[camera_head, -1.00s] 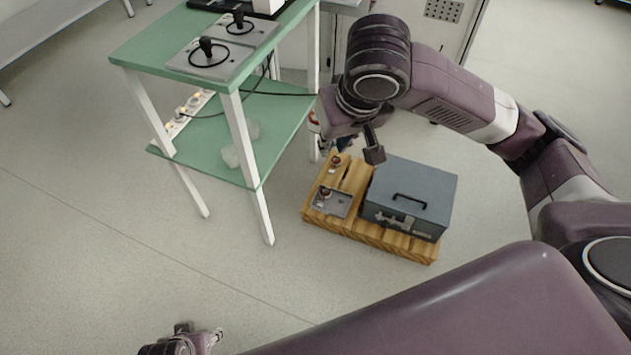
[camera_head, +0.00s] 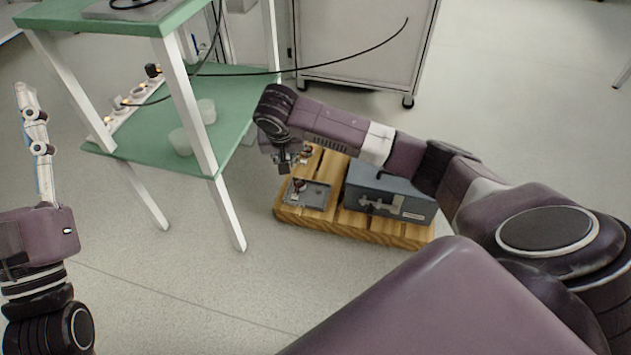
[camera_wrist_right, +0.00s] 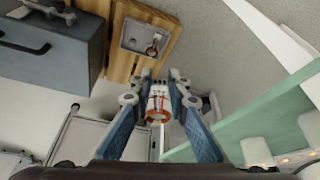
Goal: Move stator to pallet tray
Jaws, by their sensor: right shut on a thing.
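The stator (camera_wrist_right: 158,103), a pale cylinder with orange-red rings, sits between the blue-padded fingers of my right gripper (camera_wrist_right: 158,90) in the right wrist view. That gripper is shut on it. In the head view, my right gripper (camera_head: 284,163) is low, just behind the grey pallet tray (camera_head: 318,196), and largely hides the held stator. The tray lies on the wooden pallet and also shows in the wrist view (camera_wrist_right: 132,40), with a small dark and copper-coloured part on it. My left gripper (camera_head: 36,140) points up at the far left; its finger opening is unclear.
A blue-grey toolbox (camera_head: 388,196) stands on the pallet (camera_head: 375,230), right of the tray. A green two-shelf table (camera_head: 235,100) with white legs is left of the pallet. A cable crosses above it to the right. A grey cabinet (camera_head: 360,40) stands behind. The front-left floor is clear.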

